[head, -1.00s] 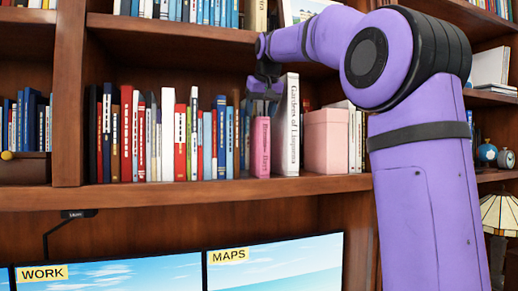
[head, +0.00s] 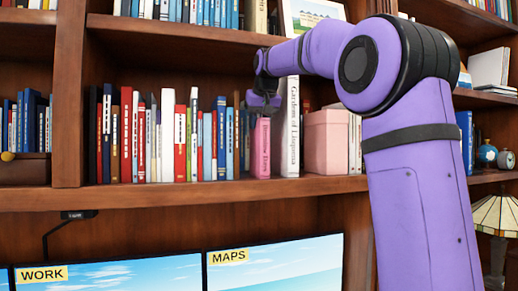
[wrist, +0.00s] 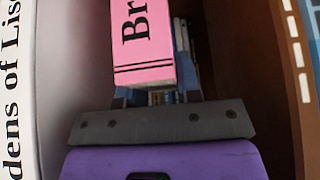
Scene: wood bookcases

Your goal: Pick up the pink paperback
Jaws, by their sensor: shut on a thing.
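The pink paperback (head: 261,152) stands upright on the middle shelf in the head view, its spine facing out. A thick white book (head: 291,125) stands just to its right. My gripper (head: 263,110) is at the top of the paperback, shut on it. In the wrist view the pink paperback (wrist: 143,45) fills the space between the fingers of my gripper (wrist: 155,92), with part of its black lettering showing. The fingertips are partly hidden by the book. I cannot tell whether its bottom edge is clear of the shelf.
A row of several books (head: 180,140) stands to the left, with a small gap before the paperback. A pink box (head: 326,142) is right of the white book. The upper shelf (head: 175,28) runs just above my gripper. Monitors (head: 275,265) stand below.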

